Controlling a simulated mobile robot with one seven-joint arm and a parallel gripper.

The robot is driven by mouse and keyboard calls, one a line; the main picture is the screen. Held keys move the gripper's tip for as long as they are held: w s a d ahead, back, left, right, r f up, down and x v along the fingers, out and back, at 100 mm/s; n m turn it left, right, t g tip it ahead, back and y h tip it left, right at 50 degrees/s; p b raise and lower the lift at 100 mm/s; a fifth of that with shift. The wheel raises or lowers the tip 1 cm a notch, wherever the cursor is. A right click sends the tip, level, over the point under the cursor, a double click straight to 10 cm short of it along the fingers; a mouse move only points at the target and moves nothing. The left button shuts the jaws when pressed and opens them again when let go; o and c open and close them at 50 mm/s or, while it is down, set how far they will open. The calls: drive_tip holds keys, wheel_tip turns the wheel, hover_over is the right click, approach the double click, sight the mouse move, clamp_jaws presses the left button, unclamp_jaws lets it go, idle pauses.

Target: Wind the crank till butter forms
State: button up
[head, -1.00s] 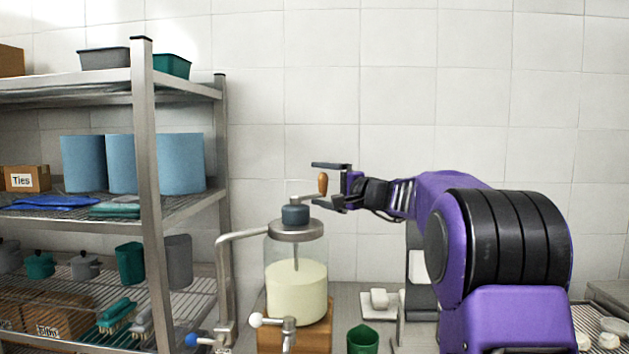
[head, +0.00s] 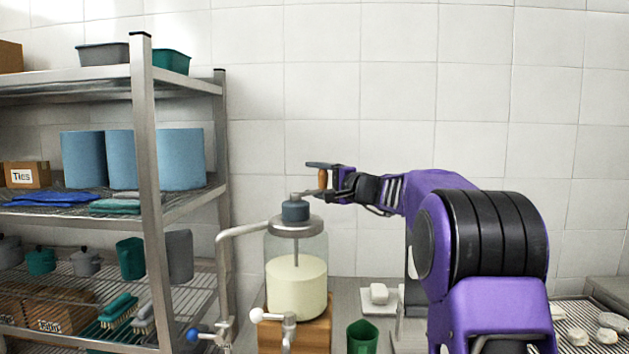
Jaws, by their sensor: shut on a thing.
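A glass churn (head: 297,283) with pale cream liquid in its lower part stands on a wooden block (head: 317,334). Its metal lid (head: 297,226) carries a dark gear housing (head: 295,210) with a crank on top. The crank's orange-brown wooden handle (head: 322,180) stands upright, up and right of the housing. My gripper (head: 320,179) is shut on this handle, reaching in from the right. The contents look smooth and evenly cream, with no lumps that I can make out. The crank arm is partly hidden by the lower finger.
A metal shelf (head: 148,140) with blue rolls and boxes stands at the left. A bent tap pipe (head: 240,233) is close to the churn's left side. A green cup (head: 362,338) and a white block (head: 379,293) on a board lie to the right.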

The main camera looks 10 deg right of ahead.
clamp_jaws()
